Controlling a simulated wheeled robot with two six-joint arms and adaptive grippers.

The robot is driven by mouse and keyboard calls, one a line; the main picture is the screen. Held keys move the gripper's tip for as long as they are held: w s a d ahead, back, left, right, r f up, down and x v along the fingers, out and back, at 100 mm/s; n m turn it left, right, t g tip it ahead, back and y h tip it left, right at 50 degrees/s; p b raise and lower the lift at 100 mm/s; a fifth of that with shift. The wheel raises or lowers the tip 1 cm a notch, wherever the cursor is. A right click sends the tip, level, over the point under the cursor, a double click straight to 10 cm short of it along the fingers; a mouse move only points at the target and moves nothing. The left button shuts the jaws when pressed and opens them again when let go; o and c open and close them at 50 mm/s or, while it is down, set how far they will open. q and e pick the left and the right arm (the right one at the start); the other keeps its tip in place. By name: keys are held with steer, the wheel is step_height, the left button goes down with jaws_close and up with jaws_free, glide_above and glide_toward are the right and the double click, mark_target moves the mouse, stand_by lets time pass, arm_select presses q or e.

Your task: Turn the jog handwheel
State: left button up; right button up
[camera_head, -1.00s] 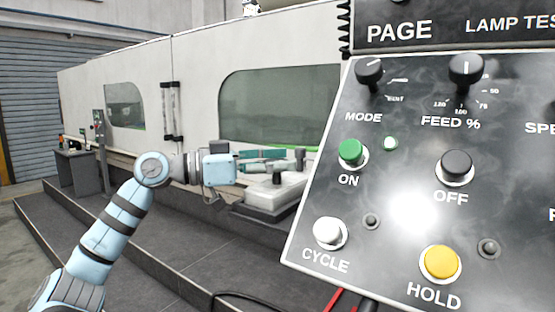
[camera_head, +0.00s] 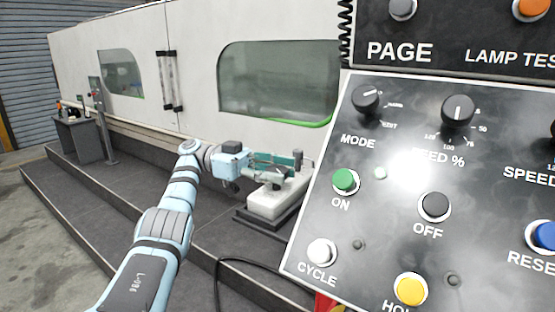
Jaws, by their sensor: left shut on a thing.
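My left arm comes in from the lower left, and its gripper (camera_head: 283,166) is at a pale box-shaped unit (camera_head: 272,199) in front of the machine. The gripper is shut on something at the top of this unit. The held part is small and partly hidden by the fingers, so I cannot make out its shape. A handwheel is not clearly visible. My right gripper is not in view.
A large control panel (camera_head: 430,215) with buttons and knobs fills the right side, close by. A white machine enclosure (camera_head: 200,60) with windows stands behind. A dark stepped platform (camera_head: 120,215) runs along it, and a black cable (camera_head: 222,268) hangs below the panel.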

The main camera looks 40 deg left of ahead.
arm_select(q)
steer(key=shift+s+d, duration=0.1)
stand_by(0.3)
steer(key=o, duration=1.2)
steer(key=shift+c, duration=0.2)
